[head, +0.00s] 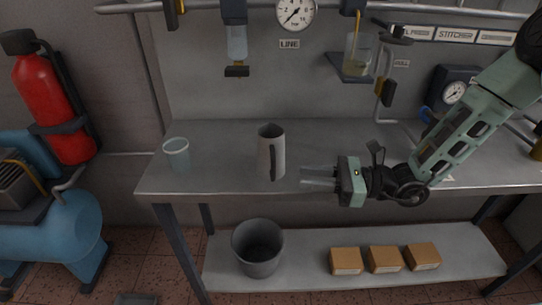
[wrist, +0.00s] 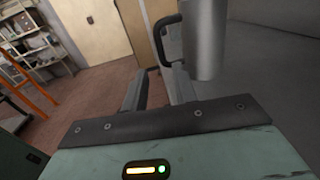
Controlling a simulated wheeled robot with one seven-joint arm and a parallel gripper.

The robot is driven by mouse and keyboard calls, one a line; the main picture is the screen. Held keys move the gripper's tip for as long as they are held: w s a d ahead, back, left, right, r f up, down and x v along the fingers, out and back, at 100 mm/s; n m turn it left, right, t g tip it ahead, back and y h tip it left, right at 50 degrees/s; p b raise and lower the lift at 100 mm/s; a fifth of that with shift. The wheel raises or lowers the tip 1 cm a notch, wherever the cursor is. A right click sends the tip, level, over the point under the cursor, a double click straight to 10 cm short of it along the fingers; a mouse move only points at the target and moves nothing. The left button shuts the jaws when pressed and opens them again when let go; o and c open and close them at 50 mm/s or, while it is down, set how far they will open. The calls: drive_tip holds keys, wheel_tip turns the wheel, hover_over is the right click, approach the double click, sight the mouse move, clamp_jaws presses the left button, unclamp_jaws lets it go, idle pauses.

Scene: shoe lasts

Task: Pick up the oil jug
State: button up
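The oil jug (head: 265,150) is a grey metal pitcher with a dark handle, standing upright on the workbench left of my gripper. Its handle faces the front right. My gripper (head: 304,177) is open and empty, its fingers pointing left toward the jug with a small gap between. In the wrist view the jug (wrist: 205,42) stands beyond the fingers, right of centre, with its top cut off by the frame. Its dark handle (wrist: 164,42) shows ahead of the open gripper (wrist: 158,78), and the handle does not appear to be between the fingers.
A clear cup (head: 176,153) stands near the left end of the workbench (head: 222,182). A grey bucket (head: 258,262) and several small boxes (head: 385,260) are on the lower shelf. A wall bracket holds a glass beaker (head: 359,55) above. The bench between cup and jug is clear.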

sight(274, 177)
drive_tip(key=a, duration=0.2)
drive_tip(key=w+a+p, duration=0.1)
drive_tip(key=a, duration=0.5)
drive_tip(key=shift+w+a+r, duration=0.15)
drive_tip(key=shift+w+a, duration=0.1)
drive_tip(key=shift+w, duration=0.1)
clamp_jaws()
